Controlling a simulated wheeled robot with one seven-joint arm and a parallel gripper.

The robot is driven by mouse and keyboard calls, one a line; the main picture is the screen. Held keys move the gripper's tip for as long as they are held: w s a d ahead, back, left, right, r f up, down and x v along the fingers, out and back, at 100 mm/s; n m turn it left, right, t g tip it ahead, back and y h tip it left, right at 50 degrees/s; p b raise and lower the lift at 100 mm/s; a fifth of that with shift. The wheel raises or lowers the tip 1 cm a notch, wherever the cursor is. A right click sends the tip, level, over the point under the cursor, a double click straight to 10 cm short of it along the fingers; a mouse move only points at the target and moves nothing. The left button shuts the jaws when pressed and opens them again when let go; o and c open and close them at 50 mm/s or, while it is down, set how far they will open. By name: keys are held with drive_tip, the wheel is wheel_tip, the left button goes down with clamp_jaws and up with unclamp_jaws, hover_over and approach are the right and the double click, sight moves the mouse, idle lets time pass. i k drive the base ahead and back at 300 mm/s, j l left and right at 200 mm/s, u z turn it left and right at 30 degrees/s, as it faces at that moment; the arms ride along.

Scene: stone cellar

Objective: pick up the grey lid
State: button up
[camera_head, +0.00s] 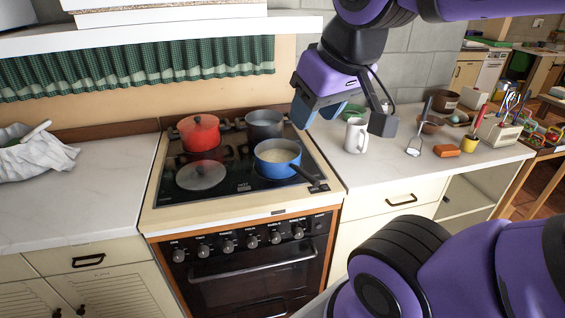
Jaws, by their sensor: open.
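The grey lid (201,176) lies flat on the front left of the black stovetop (236,189). It is round, with a small knob on top. My gripper (344,122) is open and empty, in the air above the right edge of the stove, well to the right of the lid and higher. Nothing covers the lid in this view.
A red lidded pot (199,134) stands just behind the lid. A grey pot (265,124) stands at the back right, and a blue pan (277,155) at the front right with its handle pointing right. A white mug (356,136) stands on the right counter near my gripper. A white cloth (34,153) lies left.

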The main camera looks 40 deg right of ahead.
sight(204, 175)
drive_tip(key=i+j+z, duration=0.1)
drive_tip(key=j, duration=0.25)
drive_tip(key=i+j+z, duration=0.1)
drive_tip(key=i+j, duration=0.35)
drive_tip(key=j, duration=0.3)
drive_tip(key=i+j+z, duration=0.15)
drive_tip(key=j, duration=0.2)
drive_tip(key=i+j+z, duration=0.1)
drive_tip(key=j, duration=0.3)
drive_tip(key=i+j+z, duration=0.1)
drive_tip(key=j, duration=0.3)
drive_tip(key=i+j, duration=0.25)
drive_tip(key=j, duration=0.2)
drive_tip(key=z, duration=0.05)
